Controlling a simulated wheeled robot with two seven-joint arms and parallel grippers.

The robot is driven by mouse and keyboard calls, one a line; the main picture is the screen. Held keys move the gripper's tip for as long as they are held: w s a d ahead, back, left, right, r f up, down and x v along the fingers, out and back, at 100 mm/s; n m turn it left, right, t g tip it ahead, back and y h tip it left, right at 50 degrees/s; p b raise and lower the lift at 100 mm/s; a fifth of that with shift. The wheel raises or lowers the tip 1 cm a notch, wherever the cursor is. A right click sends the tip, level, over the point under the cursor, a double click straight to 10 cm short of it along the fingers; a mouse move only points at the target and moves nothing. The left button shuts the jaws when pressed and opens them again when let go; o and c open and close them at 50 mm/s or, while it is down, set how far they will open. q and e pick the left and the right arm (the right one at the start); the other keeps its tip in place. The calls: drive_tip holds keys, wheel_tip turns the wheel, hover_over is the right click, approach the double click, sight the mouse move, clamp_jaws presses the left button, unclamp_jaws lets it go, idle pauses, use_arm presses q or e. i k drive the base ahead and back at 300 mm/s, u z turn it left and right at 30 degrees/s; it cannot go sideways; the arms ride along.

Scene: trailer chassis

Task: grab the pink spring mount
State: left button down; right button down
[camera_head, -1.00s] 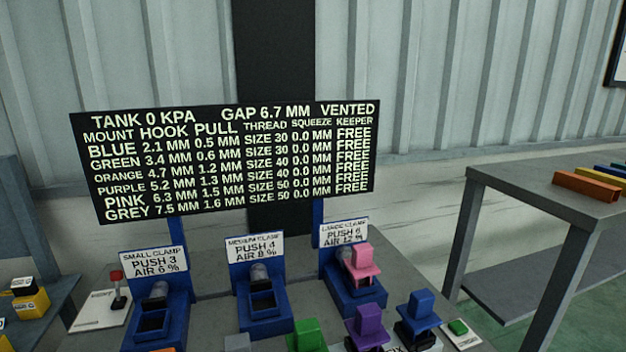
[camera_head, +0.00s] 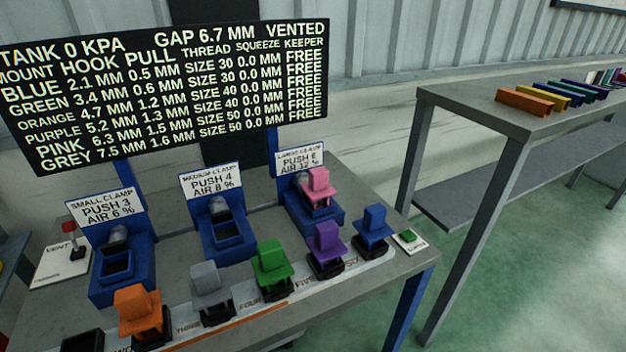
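The pink spring mount (camera_head: 318,188) sits upright in the blue large clamp (camera_head: 296,212) at the back right of the grey bench. A sign reading large clamp, push 6, air 12 % (camera_head: 299,161) stands behind it. The mount's lower end is hidden inside the clamp. Neither of my grippers shows in the head view.
Orange (camera_head: 139,309), grey (camera_head: 208,283), green (camera_head: 272,261), purple (camera_head: 326,244) and blue (camera_head: 374,227) mounts stand in a row along the front. The small clamp (camera_head: 110,277) and medium clamp (camera_head: 222,238) look empty. A second table (camera_head: 480,108) with coloured bars stands right.

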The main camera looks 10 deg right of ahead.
sight(318, 190)
drive_tip(key=z, duration=0.8)
drive_tip(key=k, duration=1.15)
drive_tip(key=z, duration=1.6)
drive_tip(key=i, duration=1.9)
drive_tip(key=u, duration=0.35)
drive_tip(key=i, duration=0.95)
drive_tip(key=u, duration=1.75)
drive_tip(key=i, duration=0.75)
drive_tip(key=u, duration=0.65)
